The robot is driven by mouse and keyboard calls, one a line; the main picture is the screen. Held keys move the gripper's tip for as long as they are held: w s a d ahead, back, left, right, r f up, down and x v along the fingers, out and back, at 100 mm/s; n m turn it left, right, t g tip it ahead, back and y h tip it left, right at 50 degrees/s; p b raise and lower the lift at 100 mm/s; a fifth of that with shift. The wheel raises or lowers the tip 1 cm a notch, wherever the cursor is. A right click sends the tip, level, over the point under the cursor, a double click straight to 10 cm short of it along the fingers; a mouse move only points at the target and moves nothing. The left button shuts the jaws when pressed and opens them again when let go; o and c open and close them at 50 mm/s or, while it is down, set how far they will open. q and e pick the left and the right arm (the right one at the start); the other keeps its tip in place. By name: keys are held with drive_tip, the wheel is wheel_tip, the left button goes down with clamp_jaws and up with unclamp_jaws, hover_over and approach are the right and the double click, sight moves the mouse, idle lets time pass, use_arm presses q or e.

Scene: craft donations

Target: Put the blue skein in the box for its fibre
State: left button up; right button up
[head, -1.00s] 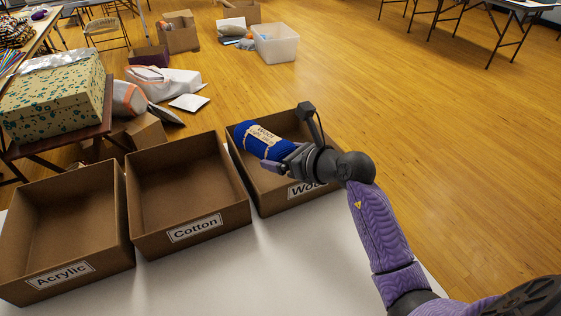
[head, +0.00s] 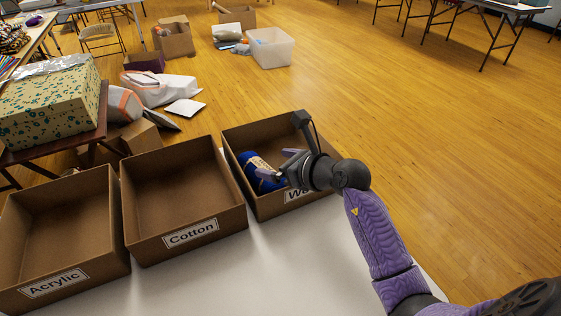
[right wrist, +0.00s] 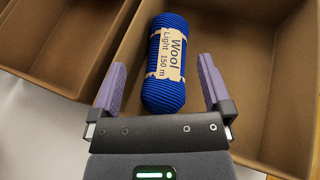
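The blue skein (head: 259,172) lies inside the wool box (head: 232,150), towards its left side. In the right wrist view the skein (right wrist: 166,88) has a paper band reading "Wool Light 150 m". My right gripper (head: 275,165) is over the front of the wool box. In the right wrist view its two purple fingers (right wrist: 161,88) stand wide apart, one on each side of the skein's near end, with gaps between. The cotton box (head: 180,190) and the acrylic box (head: 60,235) are empty. My left gripper is not in view.
The three boxes stand side by side on a white table (head: 290,262). A patterned gift box (head: 45,105) sits on a brown stand at left. The wooden floor beyond holds bags, cartons and a clear bin (head: 270,52).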

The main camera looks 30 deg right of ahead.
drive_tip(key=shift+r, duration=0.45)
drive_tip(key=p+v, duration=0.4)
drive_tip(key=v, duration=0.8)
drive_tip(key=shift+r, duration=0.1)
